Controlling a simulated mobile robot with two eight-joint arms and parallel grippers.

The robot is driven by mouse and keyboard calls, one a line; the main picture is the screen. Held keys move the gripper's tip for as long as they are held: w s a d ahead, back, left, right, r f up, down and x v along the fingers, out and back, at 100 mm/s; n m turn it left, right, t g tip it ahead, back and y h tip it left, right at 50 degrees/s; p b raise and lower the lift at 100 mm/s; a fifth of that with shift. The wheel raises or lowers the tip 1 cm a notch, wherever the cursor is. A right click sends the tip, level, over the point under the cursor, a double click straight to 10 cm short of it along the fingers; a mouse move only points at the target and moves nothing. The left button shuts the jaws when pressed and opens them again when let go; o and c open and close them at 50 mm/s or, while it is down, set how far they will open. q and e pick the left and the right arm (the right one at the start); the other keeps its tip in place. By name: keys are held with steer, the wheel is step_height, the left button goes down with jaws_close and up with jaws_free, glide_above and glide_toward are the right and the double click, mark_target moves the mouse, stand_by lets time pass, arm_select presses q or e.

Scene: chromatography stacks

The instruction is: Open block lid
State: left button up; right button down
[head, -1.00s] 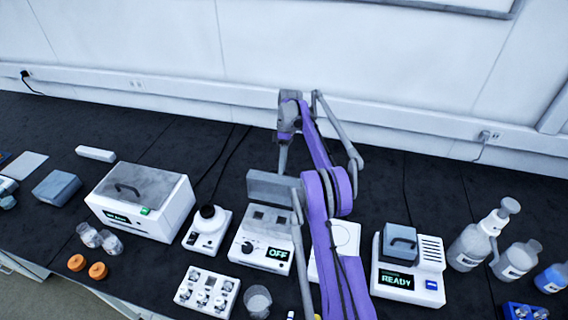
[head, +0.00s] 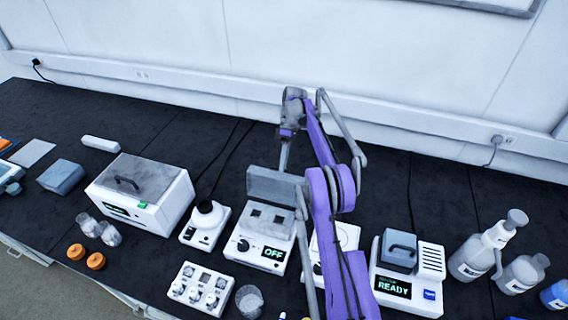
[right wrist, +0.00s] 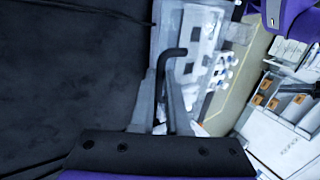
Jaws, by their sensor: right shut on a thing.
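The block heater (head: 246,259) with the "OFF" display stands in the middle of the bench in the head view. Its grey lid (head: 272,185) is raised and stands upright at the rear, with the block top and its two dark square openings exposed. My right gripper (head: 283,165) reaches down behind the lid, and its fingertips are hidden there. In the right wrist view my right gripper (right wrist: 167,105) is shut on the lid's dark bent handle (right wrist: 168,62). My left gripper is not in view.
A white unit with a grey lid (head: 140,180) and a small round-topped device (head: 206,220) stand left. The "READY" unit (head: 410,285) and several bottles (head: 485,245) stand right. A vial rack (head: 200,290) lies in front. The bench behind is mostly clear.

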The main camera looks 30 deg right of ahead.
steer(key=c, duration=0.9)
jaws_free()
step_height(320, 180, up, 10)
steer(key=shift+r, duration=0.1)
